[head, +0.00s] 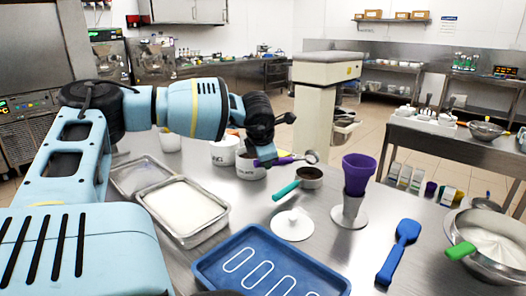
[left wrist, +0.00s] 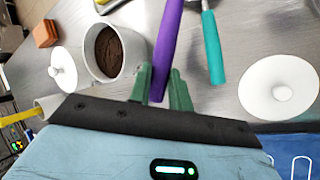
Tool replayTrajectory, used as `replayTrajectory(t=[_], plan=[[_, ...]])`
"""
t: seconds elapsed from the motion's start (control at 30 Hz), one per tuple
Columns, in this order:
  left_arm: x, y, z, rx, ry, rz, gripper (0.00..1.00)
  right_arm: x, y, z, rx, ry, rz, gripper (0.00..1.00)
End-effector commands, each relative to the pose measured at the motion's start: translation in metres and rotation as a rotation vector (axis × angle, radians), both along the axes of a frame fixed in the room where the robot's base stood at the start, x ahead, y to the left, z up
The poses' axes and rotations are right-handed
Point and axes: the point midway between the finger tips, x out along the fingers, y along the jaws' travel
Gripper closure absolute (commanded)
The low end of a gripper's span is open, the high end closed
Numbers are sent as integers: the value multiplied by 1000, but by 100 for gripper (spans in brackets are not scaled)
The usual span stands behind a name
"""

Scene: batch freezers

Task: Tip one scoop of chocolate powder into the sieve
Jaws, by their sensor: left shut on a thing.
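My left gripper (head: 265,158) is shut on the purple handle (left wrist: 167,45) of a scoop; the green fingers (left wrist: 163,78) clasp it. The scoop's small metal bowl (head: 312,157) points right in the head view, above the table; its contents cannot be made out. A teal-handled round metal vessel (head: 309,178) lies just below the scoop bowl. A green-handled round piece (head: 495,245) lies over a steel bowl (head: 455,229) at right and looks like the sieve. My right gripper is out of view.
A purple funnel-shaped cup (head: 358,173) stands on a grey holder, close right of the scoop.

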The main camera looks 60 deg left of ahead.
Motion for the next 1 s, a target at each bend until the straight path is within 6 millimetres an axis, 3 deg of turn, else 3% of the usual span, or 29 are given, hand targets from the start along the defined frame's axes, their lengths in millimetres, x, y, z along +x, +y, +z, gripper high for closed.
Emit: replayTrajectory(t=[0.3, 0.7, 1.0], plan=[[2, 11, 0, -219, 48, 4, 100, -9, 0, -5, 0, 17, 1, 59], [5, 22, 1, -489, 109, 5, 100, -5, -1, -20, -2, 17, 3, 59], [5, 20, 27, -490, 104, -2, 100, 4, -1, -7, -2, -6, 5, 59]])
